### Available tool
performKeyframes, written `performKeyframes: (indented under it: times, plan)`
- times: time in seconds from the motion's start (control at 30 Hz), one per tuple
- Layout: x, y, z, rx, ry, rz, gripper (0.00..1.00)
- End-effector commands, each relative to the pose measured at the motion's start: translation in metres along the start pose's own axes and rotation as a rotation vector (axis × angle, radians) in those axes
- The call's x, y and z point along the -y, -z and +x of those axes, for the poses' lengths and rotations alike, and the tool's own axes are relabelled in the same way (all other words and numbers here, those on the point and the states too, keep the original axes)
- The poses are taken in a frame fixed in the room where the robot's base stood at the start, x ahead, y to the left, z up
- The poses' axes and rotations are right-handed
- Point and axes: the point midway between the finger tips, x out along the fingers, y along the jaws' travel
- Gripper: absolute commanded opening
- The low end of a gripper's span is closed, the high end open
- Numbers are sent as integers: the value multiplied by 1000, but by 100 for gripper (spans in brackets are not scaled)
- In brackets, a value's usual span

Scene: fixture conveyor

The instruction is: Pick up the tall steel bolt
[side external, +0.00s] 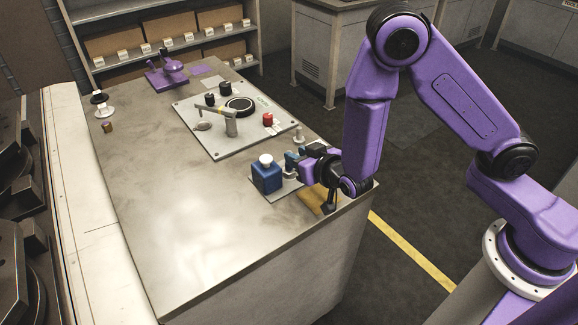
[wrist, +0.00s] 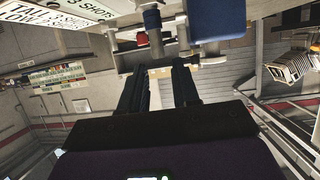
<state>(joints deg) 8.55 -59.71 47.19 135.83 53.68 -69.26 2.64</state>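My gripper (side external: 302,156) is low over the near right edge of the steel bench, pointing toward the left in the side external view. In the wrist view its two dark fingers (wrist: 160,70) stand apart, with an empty gap between them. Just beyond the fingertips, an upright grey cylinder (wrist: 156,42) lines up with the gap; it looks like the steel bolt, but what it stands on is unclear. I cannot tell how near it is. In the side external view a small grey post with a round top (side external: 298,135) stands just behind the gripper.
A blue block with a white knob (side external: 267,175) stands close left of the gripper; its blue side shows in the wrist view (wrist: 215,18). Behind is a panel (side external: 190,113) with a red button (side external: 267,119) and a metal lever (side external: 231,125). The bench's front left is clear.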

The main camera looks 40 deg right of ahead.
Motion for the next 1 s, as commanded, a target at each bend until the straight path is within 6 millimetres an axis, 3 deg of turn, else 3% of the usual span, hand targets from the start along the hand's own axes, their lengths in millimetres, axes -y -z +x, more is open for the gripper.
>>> performKeyframes:
  times: [0.47,0.77,0.8,0.9,1.0]
  plan:
    - [-1,-6,49,-1,-2,1,31]
    - [-1,-6,54,0,-1,0,31]
    - [-1,-6,54,0,-1,0,27]
    - [-1,-6,54,0,-1,0,0]
    - [-1,-6,54,-1,0,0,0]
